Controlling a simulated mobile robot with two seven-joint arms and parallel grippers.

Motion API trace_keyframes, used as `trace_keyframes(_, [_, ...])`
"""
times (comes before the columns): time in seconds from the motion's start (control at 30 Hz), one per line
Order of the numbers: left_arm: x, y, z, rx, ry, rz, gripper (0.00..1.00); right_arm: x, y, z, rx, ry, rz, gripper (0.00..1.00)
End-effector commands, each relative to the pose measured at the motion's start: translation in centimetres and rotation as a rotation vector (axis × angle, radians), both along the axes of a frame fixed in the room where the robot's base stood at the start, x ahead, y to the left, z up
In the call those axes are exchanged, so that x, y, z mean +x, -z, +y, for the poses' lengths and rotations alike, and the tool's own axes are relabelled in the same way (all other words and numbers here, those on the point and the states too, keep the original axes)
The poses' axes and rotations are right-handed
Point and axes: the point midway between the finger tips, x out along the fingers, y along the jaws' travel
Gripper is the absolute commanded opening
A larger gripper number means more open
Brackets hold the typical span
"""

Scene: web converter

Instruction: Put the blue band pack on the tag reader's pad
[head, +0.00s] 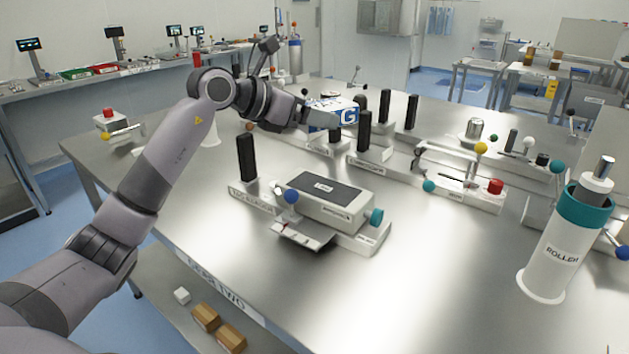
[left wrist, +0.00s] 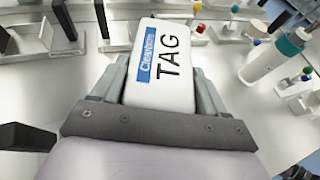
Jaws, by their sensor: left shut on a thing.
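My left gripper (head: 308,116) is shut on a white pack with a blue band (head: 334,114), held above the far part of the steel table. In the left wrist view the same pack (left wrist: 172,80) shows a blue label and the large letters TAG, with a finger on each side. A low grey-white device with a dark flat top pad (head: 325,187) stands on the table nearer to me, below and in front of the gripper. Its front label is too small to read surely; it looks like the tag reader. The pad is bare. My right gripper is out of view.
A black post (head: 246,157) and blue knob (head: 291,196) stand beside the device; a teal knob (head: 375,216) is at its right. More posts and fixtures fill the back. A white roller cylinder (head: 558,245) stands at right. The front middle of the table (head: 430,290) is clear.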

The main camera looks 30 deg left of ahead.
Motion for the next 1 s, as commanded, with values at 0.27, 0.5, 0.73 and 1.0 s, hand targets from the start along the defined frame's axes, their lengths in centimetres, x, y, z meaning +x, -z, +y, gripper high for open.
trace_keyframes(0.27, [0.0,6.5,-0.1,-0.003,0.001,0.002,0.37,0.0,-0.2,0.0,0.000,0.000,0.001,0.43])
trace_keyframes(0.5, [0.0,9.5,0.0,-0.002,0.000,-0.004,0.37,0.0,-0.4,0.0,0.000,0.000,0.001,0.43])
trace_keyframes(0.73, [0.0,11.7,-0.1,-0.002,0.000,0.000,0.37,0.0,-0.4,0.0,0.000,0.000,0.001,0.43])
trace_keyframes(1.0, [0.0,14.0,0.0,0.000,0.000,-0.005,0.37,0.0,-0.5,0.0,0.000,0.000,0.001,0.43])
